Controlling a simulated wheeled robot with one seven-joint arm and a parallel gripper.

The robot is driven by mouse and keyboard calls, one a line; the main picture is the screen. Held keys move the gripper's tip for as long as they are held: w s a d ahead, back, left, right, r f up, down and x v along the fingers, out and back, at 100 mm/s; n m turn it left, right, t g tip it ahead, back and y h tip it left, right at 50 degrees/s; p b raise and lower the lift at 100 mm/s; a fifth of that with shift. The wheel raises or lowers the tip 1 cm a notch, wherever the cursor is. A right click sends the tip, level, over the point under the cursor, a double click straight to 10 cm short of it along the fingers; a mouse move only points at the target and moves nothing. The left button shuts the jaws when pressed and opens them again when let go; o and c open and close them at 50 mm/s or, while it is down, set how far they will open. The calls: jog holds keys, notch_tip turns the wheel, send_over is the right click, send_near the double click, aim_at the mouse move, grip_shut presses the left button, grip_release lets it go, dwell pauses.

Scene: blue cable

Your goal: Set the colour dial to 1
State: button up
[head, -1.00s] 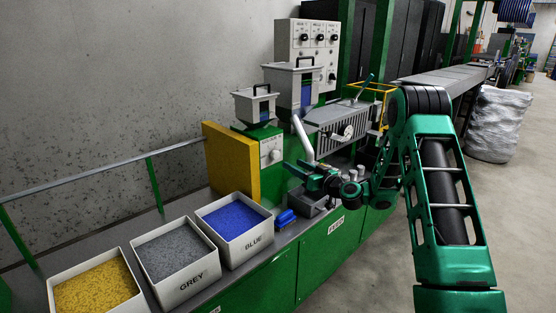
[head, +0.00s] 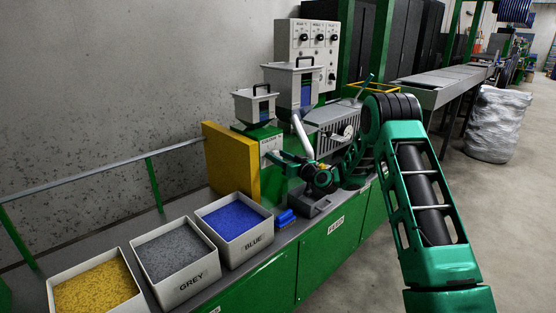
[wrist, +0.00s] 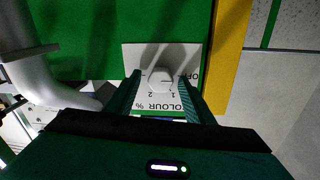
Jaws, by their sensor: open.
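The colour dial (wrist: 160,80) is a pale knob on a white plate (wrist: 135,58) lettered "COLOUR %", with OFF, 1 and 2 marks, seen upside down in the wrist view. My gripper (wrist: 160,88) is open, with one finger on each side of the knob and its tips near the plate. I cannot tell whether the fingers touch the knob or exactly where it points. In the head view the plate (head: 271,147) is on the green machine front, and my gripper (head: 271,157) reaches it from the right, covering the dial.
A yellow panel (head: 230,160) stands just left of the dial. A grey pipe (head: 302,135) slopes down to its right. A blue pellet bin (head: 208,208), a grey pellet bin (head: 165,298) and a blue scoop (head: 285,217) are on the bench below.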

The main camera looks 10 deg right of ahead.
jog(key=c, duration=1)
jog(key=shift+c, duration=0.2)
jog(key=shift+d+m, duration=0.1)
jog(key=shift+m, duration=0.2)
jog(key=m, duration=0.5)
jog(key=shift+d+m, duration=0.2)
jog(key=shift+m, duration=0.1)
jog(key=m, duration=0.5)
jog(key=shift+w+d+g, duration=0.1)
jog(key=shift+g, duration=0.3)
jog(key=shift+f, duration=0.1)
